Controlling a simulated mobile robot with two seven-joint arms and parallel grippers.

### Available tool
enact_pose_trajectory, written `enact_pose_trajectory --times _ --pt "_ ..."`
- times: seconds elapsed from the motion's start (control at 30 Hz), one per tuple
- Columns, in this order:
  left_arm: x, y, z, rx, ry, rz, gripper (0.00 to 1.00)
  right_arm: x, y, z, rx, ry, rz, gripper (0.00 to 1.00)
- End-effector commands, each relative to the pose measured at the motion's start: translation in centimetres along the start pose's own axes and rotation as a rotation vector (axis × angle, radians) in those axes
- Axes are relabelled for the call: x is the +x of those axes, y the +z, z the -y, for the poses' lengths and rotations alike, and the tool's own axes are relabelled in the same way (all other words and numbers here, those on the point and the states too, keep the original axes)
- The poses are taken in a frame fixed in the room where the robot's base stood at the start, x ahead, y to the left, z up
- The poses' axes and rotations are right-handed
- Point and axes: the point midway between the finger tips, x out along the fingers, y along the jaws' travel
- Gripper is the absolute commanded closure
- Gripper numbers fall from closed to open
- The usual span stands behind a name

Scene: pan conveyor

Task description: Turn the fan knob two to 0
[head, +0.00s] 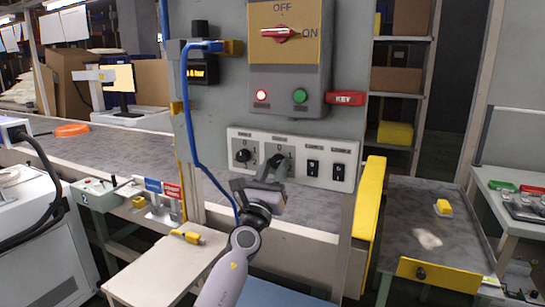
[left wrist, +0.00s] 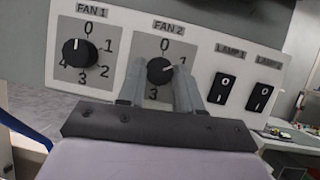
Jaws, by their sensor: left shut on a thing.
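The fan knob two (left wrist: 160,70) is a round black knob under the FAN 2 label on a white switch panel (head: 325,170). Its white mark points right, toward the 1. The 0 stands above the knob and the 3 shows below it. My left gripper (head: 271,170) is at this knob and shut on it, one finger on each side in the left wrist view (left wrist: 160,82). The gripper hides part of the dial in both views. My right gripper is not in view.
The fan 1 knob (left wrist: 80,52) sits left of it, its mark up at 0. Lamp switches (left wrist: 226,87) are to the right. Above are a red switch handle (head: 281,34) and a red KEY tag (head: 346,98). A yellow guard (head: 369,215) stands at the right.

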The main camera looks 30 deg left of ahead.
Motion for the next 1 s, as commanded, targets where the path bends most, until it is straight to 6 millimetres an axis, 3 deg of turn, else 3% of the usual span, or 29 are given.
enact_pose_trajectory --times 0.3,1.0 --pt "0.2 0.4 0.2 -0.269 0.143 -0.017 0.96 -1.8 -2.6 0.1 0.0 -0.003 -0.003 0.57" --pt "0.2 0.6 0.6 -0.753 0.391 -0.045 0.96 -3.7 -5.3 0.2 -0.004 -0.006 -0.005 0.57"
